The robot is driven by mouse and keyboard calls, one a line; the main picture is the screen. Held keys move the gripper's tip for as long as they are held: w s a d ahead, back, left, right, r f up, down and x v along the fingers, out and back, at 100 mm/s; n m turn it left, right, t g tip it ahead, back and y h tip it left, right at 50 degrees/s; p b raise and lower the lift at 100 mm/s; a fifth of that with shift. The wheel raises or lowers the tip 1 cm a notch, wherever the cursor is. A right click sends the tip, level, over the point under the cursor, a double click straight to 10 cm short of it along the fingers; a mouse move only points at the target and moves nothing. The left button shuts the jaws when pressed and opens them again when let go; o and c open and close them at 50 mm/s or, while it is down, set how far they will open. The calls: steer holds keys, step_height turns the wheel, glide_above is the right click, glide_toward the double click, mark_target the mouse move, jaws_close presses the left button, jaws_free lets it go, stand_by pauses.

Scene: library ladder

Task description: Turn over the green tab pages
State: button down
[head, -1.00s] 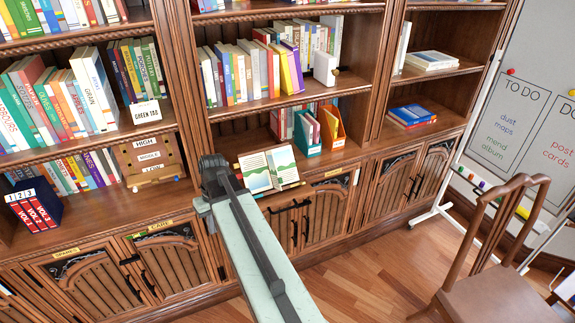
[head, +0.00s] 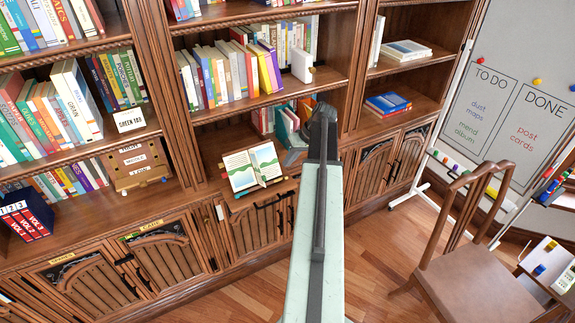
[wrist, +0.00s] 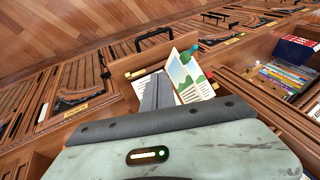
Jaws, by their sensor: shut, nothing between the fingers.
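The open book (head: 241,172) rests on the ledge of the bookcase, leaning back, with text and green hill pictures on its pages. In the wrist view the book (wrist: 193,90) lies just beyond my fingers, and one page with a green hill picture stands up steeply at the right. A small teal-green piece (wrist: 191,52) shows at that page's top edge. My gripper (wrist: 157,82) is shut and empty, its grey fingers covering part of the book's left side. Whether they touch it I cannot tell.
A "GREEN TAB" card (head: 130,120) stands on the shelf at left. A chair (head: 470,275) and a whiteboard (head: 520,110) are at right.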

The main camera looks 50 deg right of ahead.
steer(key=w+a+f+b, duration=0.3)
steer(key=w+a+f, duration=0.1)
steer(key=a+f, duration=0.1)
steer(key=shift+f+b, duration=0.15)
steer(key=shift+b, duration=0.2)
steer(key=shift+a, duration=0.1)
steer(key=shift+s, duration=0.1)
